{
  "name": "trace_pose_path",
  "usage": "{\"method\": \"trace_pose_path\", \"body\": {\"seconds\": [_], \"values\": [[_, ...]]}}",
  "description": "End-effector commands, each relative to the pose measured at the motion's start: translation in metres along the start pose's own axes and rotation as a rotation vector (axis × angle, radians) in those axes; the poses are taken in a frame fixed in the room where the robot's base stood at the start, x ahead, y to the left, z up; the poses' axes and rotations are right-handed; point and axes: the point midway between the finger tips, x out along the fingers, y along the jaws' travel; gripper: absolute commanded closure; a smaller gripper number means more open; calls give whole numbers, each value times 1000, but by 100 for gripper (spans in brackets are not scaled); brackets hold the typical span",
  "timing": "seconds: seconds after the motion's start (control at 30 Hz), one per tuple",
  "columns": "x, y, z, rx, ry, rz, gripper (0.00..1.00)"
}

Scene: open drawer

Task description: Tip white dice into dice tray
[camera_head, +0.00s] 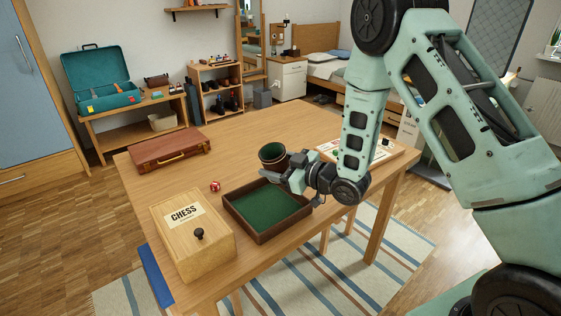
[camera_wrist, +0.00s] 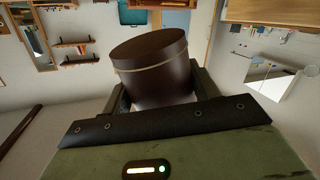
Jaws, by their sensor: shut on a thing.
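A dark brown dice cup (camera_head: 271,163) with a green inside is held by my gripper (camera_head: 281,171) above the table, near the far edge of the dice tray. Its mouth faces up and somewhat toward the head camera. In the wrist view the cup (camera_wrist: 152,68), with a pale band, sits between my two fingers (camera_wrist: 163,92), which are shut on it. The dice tray (camera_head: 280,234) has a dark brown rim and green felt; no dice show on the felt. I see no white dice; the inside of the cup is too small to read.
A red die (camera_head: 214,186) lies on the wooden table (camera_head: 270,125) left of the tray. A wooden CHESS box (camera_head: 190,245) stands at the near left, and a closed brown case (camera_head: 171,149) behind it. A game board (camera_head: 385,155) lies at the right, behind my arm.

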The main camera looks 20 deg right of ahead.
Motion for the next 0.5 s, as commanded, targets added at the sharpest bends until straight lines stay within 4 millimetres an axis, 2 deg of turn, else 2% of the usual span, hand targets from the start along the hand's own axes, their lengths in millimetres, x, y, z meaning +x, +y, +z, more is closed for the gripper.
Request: {"method": "trace_pose_path", "body": {"seconds": [0.27, 0.5], "values": [[0, -1, 9, -132, -57, -13, 64], [-2, 4, 36, -449, -202, -10, 64]]}}
